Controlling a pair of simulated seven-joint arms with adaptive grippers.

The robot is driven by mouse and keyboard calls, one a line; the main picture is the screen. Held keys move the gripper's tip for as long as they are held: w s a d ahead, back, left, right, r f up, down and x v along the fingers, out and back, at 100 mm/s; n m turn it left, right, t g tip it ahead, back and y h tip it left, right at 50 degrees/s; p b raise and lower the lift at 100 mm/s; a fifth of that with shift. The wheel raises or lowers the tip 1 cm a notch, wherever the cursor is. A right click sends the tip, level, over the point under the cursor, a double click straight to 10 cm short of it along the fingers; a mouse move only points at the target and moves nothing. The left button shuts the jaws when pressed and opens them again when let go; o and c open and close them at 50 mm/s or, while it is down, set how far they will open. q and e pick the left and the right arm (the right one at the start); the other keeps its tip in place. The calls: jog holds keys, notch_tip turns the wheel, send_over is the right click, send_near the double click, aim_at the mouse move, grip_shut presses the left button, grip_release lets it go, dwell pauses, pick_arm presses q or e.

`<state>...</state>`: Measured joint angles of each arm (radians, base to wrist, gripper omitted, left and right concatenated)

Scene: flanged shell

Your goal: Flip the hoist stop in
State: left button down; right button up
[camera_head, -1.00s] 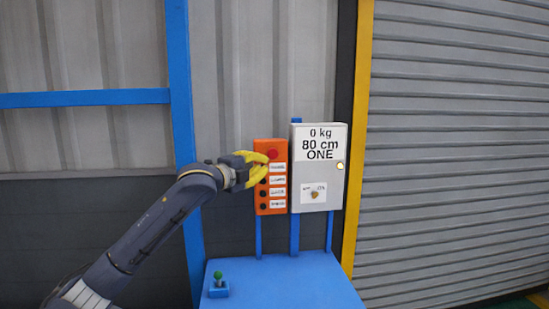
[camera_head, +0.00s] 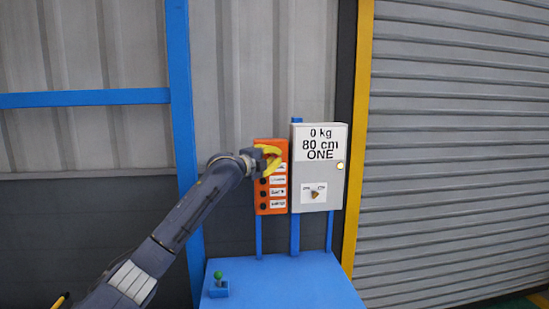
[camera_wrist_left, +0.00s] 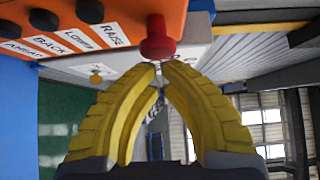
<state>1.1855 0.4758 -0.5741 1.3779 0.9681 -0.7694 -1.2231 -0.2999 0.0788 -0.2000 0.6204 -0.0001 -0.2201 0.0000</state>
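My left gripper (camera_head: 276,156) is at the top of the panel and hides that button in the head view. In the left wrist view, its yellow fingers (camera_wrist_left: 163,66) come together at the tips, right by the red button. I cannot tell whether they touch it. Nothing shows between the fingers. My right gripper is not in view.
A grey box (camera_head: 334,170) beside the panel reads 0 kg, 80 cm, ONE, with a brass knob (camera_head: 315,195) and a lit lamp (camera_head: 340,166). Below is a blue table (camera_head: 290,283) with a green-knobbed lever (camera_head: 218,280). A roller shutter (camera_head: 460,150) is at the right.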

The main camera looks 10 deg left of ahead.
pick_arm(q)
jog(key=shift+w, duration=0.1)
dwell(0.3)
jog(key=shift+w+a, duration=0.25)
jog(key=shift+w, duration=0.35)
jog(key=shift+w+a+r, duration=0.1)
jog(key=shift+w+a, duration=0.15)
jog(key=shift+w, duration=0.15)
